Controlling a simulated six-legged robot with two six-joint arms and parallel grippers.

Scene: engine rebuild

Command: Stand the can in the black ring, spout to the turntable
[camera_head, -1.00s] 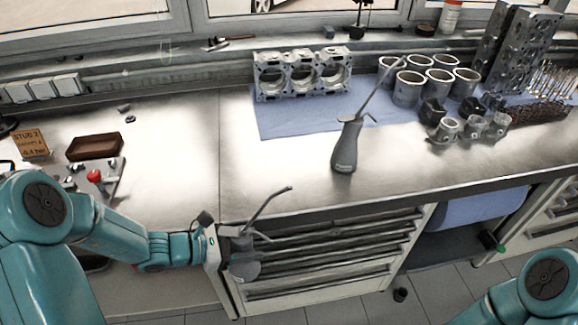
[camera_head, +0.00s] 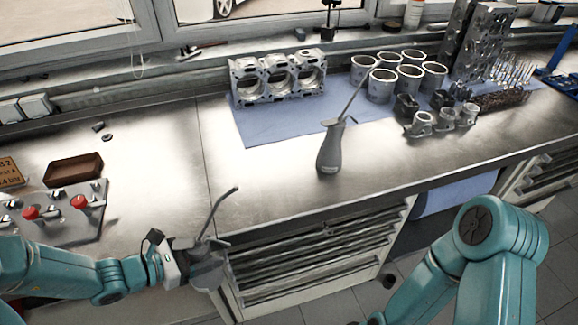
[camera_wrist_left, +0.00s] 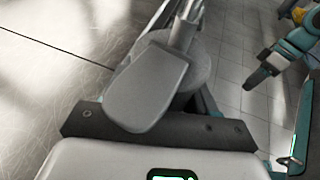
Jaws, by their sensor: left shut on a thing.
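A grey oil can (camera_head: 207,277) with a thin bent spout is in my left gripper (camera_head: 196,262), in front of the bench edge at lower left, roughly upright with its spout up and right. In the left wrist view the can (camera_wrist_left: 150,85) fills the space before the shut jaws; its base is hidden. A similar grey can (camera_head: 330,150) stands on the bench, spout up and right. I cannot make out the black ring or the turntable. My right gripper shows dark in the left wrist view (camera_wrist_left: 262,76), apart from the can; its jaws are unclear.
An engine block (camera_head: 278,78), several cylinder liners (camera_head: 382,86) and pistons (camera_head: 420,124) are on a blue cloth (camera_head: 250,128). A brown tray (camera_head: 73,169) and a plate with red knobs (camera_head: 62,228) are at left. The bench between is clear. Drawers (camera_head: 300,262) lie below its edge.

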